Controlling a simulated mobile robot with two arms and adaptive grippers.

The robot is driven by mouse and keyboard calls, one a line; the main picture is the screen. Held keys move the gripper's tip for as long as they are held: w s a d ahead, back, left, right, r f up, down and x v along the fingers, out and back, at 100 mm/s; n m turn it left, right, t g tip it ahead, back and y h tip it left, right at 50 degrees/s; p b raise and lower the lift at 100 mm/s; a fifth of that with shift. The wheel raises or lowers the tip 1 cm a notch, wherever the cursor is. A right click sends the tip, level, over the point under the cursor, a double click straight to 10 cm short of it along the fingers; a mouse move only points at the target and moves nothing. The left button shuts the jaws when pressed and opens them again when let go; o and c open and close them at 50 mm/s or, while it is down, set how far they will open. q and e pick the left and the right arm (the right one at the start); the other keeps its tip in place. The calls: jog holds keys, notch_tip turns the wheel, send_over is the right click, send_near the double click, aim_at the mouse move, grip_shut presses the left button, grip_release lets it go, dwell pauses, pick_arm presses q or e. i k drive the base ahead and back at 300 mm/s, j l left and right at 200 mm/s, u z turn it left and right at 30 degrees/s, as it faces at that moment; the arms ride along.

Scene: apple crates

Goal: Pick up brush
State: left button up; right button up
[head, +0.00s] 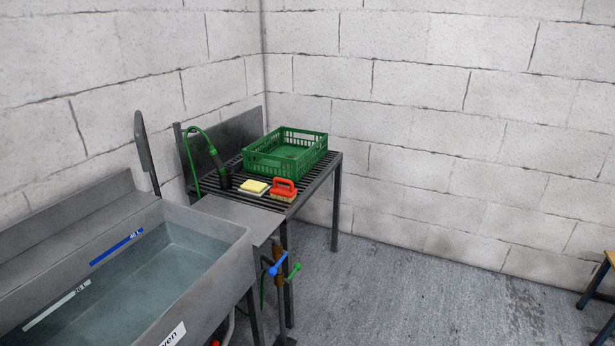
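The brush (284,190) has a red-orange handle and block with pale bristles under it. It stands near the front edge of a dark slatted metal table (331,160), in front of a green crate. A yellow sponge (254,186) on a pale base lies just left of the brush. Neither of my grippers shows in the head view.
The green crate (316,157) sits on the table's back right. A dark spray nozzle (221,172) with a green hose stands left of it. A metal sink (228,229) with water fills the lower left. Blue and green valve handles (277,264) hang below.

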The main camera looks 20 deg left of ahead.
aim_at(286, 193)
jog(key=i+l+u, duration=0.1)
jog(key=i+u, duration=0.35)
jog(key=i+l+u, duration=0.25)
jog(key=i+u, duration=0.2)
jog(key=i+l+u, duration=0.45)
jog(key=k+j, duration=0.05)
